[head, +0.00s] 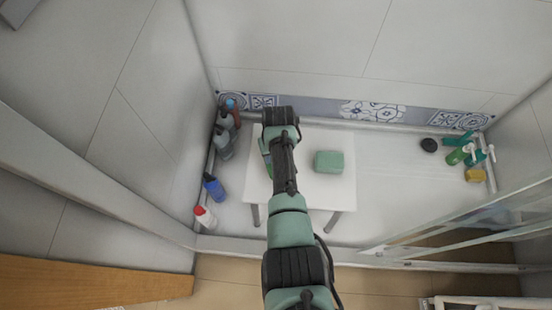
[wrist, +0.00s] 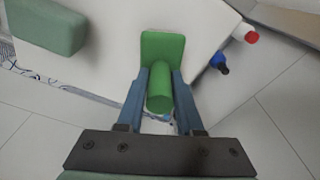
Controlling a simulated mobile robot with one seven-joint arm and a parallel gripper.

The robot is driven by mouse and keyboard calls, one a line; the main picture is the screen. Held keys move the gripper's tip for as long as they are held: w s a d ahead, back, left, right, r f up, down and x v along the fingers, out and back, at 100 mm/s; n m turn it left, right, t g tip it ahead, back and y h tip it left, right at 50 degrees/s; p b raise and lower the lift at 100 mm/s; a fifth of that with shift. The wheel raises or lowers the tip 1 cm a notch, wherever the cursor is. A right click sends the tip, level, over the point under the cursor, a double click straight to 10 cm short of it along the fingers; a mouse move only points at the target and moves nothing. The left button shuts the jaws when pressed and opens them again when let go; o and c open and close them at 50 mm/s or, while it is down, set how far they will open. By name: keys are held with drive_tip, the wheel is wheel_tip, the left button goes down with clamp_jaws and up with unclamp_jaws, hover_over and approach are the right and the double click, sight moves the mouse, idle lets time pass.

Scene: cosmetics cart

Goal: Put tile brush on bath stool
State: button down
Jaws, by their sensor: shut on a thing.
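The tile brush (wrist: 163,46) is green, with a flat rectangular head and a round handle. My gripper (wrist: 160,78) is shut on its handle, a blue finger on each side. The brush is over the white bath stool (wrist: 110,60) in the wrist view; I cannot tell whether it touches the top. In the head view the stool (head: 325,190) stands in the shower tray, and my arm hides most of my gripper and the brush; a bit of green (head: 264,146) shows left of the arm.
A green block (head: 328,162) lies on the stool, right of my arm. Several bottles, including a blue one (head: 213,187) and a white one with a red cap (head: 204,217), line the left edge. A black round thing (head: 429,145) and a yellow block (head: 474,175) are at right, beyond clear tray floor.

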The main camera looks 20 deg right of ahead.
drive_tip(key=shift+f, duration=1.1)
drive_tip(key=shift+f+b, duration=0.15)
drive_tip(key=shift+b, duration=0.25)
drive_tip(key=c, duration=0.6)
unclamp_jaws()
drive_tip(key=shift+o, duration=0.2)
